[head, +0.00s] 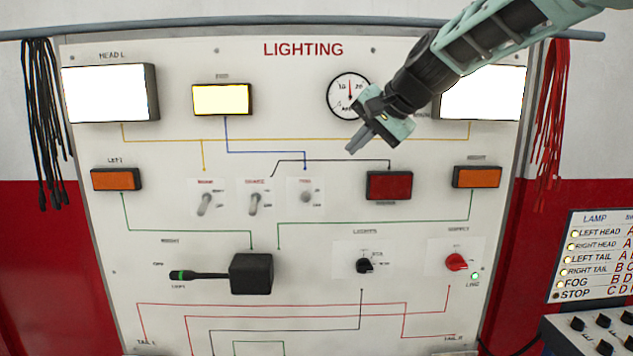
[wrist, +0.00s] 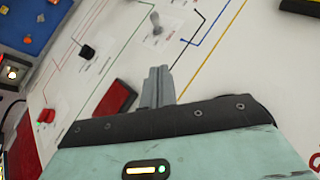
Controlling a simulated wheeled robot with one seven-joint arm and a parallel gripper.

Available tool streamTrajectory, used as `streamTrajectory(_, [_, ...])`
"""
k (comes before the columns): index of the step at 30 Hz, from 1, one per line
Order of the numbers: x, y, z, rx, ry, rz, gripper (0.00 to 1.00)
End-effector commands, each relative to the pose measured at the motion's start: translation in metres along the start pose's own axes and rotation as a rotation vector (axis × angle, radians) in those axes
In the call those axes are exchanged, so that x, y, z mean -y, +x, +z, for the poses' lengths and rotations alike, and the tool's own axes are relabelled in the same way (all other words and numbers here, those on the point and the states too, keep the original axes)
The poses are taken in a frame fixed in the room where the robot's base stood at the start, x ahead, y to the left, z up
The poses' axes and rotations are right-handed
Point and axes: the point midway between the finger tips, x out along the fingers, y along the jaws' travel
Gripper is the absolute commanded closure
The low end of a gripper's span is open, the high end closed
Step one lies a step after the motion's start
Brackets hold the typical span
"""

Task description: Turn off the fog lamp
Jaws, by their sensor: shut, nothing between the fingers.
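The fog lamp (head: 222,99) is lit yellow at the upper left of the panel. A blue line runs from it to the rightmost of three small toggle switches (head: 306,196), whose lever looks short and foreshortened; I cannot tell its position. In the wrist view a toggle switch (wrist: 156,24) near the blue line's end appears to be this one, beyond the fingertips. My gripper (head: 355,145) is shut and empty. It hangs in front of the panel, up and to the right of that switch, apart from it.
Two other toggle switches (head: 204,204) (head: 255,204) stand to the left. A dark red lamp (head: 388,185) is just below right of my gripper, and a gauge (head: 349,97) is above. A black rotary knob (head: 364,265), red knob (head: 456,262) and stalk lever (head: 200,275) are lower.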

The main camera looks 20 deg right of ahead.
Motion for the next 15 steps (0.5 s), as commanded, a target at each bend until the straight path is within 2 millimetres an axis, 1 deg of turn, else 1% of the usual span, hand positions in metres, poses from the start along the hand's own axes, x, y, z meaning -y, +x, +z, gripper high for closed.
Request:
streamTrajectory(4, [0.000, 0.005, 0.001, 0.002, 0.000, 0.001, 1.00])
streamTrajectory(7, [0.001, 0.017, 0.001, 0.003, 0.000, 0.003, 1.00])
streamTrajectory(11, [0.001, 0.040, 0.001, 0.005, 0.000, 0.005, 1.00])
streamTrajectory(15, [0.001, 0.070, 0.000, 0.003, 0.001, 0.005, 1.00])
